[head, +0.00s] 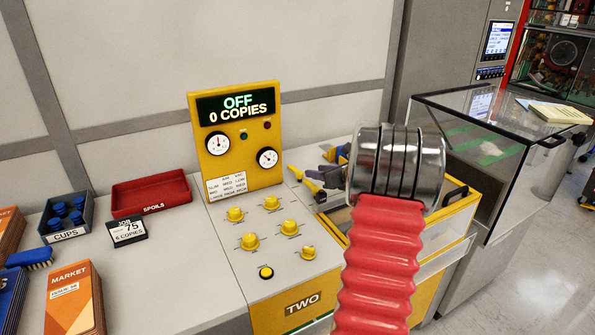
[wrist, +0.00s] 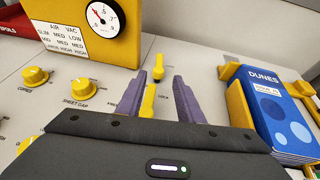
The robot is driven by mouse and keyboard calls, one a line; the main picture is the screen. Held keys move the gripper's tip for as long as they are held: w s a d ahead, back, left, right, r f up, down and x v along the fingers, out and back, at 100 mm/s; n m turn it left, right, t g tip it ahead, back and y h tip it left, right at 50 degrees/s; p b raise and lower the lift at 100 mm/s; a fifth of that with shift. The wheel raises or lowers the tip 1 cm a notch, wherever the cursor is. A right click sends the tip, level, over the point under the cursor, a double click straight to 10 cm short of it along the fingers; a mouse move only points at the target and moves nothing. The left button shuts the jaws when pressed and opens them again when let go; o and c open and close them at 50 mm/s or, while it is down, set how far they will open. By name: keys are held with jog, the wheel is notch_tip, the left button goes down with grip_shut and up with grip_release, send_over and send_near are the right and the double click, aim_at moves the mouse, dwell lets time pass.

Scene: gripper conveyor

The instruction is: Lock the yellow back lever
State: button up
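One piece (wrist: 158,72) stands just beyond the fingertips. The other piece (wrist: 148,104) shows between the purple fingers, nearer the left one. I cannot tell whether either finger touches it. The fingers are apart, so my gripper is open. In the head view, yellow pieces (head: 320,195) show on the grey top right of the knobs, beside my purple fingers (head: 335,154). My red sleeved arm hides much of the gripper. Which piece is the back lever is unclear.
A yellow control panel (head: 236,150) reading "OFF, 0 COPIES" stands behind several yellow knobs (head: 251,241). A blue DUNES stack (wrist: 280,112) sits between yellow guides at right in the wrist view. A red spoils tray (head: 150,194) and a cups bin (head: 66,215) are at left.

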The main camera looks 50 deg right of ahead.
aim_at(294, 169)
jog(key=x, duration=1.2)
jog(key=shift+w+f, duration=0.1)
jog(key=shift+c, duration=0.3)
jog(key=shift+a, duration=0.1)
grip_shut()
